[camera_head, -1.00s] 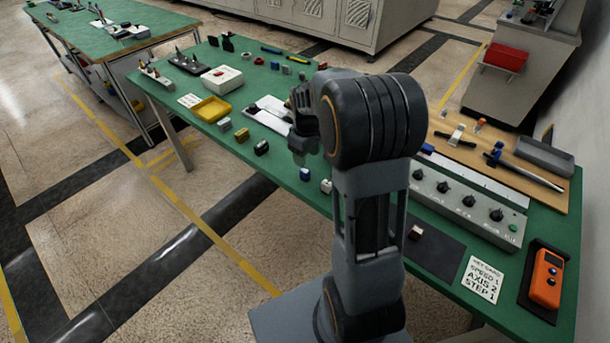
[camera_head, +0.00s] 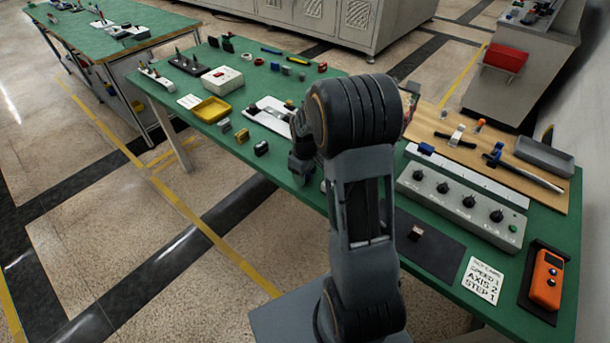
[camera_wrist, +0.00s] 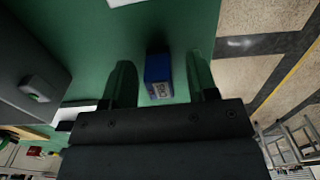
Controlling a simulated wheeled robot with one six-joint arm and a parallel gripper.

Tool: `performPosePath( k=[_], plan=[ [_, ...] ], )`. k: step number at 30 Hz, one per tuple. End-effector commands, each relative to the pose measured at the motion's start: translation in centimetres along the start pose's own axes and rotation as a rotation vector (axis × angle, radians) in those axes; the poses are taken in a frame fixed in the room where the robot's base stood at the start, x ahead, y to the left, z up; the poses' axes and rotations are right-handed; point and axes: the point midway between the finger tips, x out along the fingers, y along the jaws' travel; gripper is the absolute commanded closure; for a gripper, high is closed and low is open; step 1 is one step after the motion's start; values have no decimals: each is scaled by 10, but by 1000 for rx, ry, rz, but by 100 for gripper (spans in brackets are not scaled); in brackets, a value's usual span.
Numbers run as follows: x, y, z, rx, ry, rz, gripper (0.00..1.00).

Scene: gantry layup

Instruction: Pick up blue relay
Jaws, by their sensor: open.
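The blue relay (camera_wrist: 158,75) is a small dark-blue block with a pale label on its near face. In the wrist view it sits on the green table top between the two fingers of my gripper (camera_wrist: 160,80). The fingers are apart, one on each side, with green showing between each finger and the block. In the head view my gripper (camera_head: 301,168) is low over the front edge of the table, and it hides the relay there.
The green table (camera_head: 235,152) also carries a yellow tray (camera_head: 211,110), a white box (camera_head: 222,79), small blocks (camera_head: 261,148) and a grey control box with knobs (camera_head: 462,204). An orange handset (camera_head: 547,279) lies at the right end. A grey body (camera_wrist: 32,75) stands left in the wrist view.

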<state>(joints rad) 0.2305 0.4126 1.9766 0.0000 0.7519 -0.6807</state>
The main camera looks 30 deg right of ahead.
Motion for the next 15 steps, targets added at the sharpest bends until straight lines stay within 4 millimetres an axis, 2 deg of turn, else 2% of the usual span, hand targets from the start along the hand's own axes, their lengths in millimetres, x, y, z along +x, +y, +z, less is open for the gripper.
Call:
performPosePath(
  k=[2, 15],
  plan=[
    [0, 0, 0, 0, 0, 0, 47],
    [0, 0, 0, 0, 0, 0, 89]
  ],
)
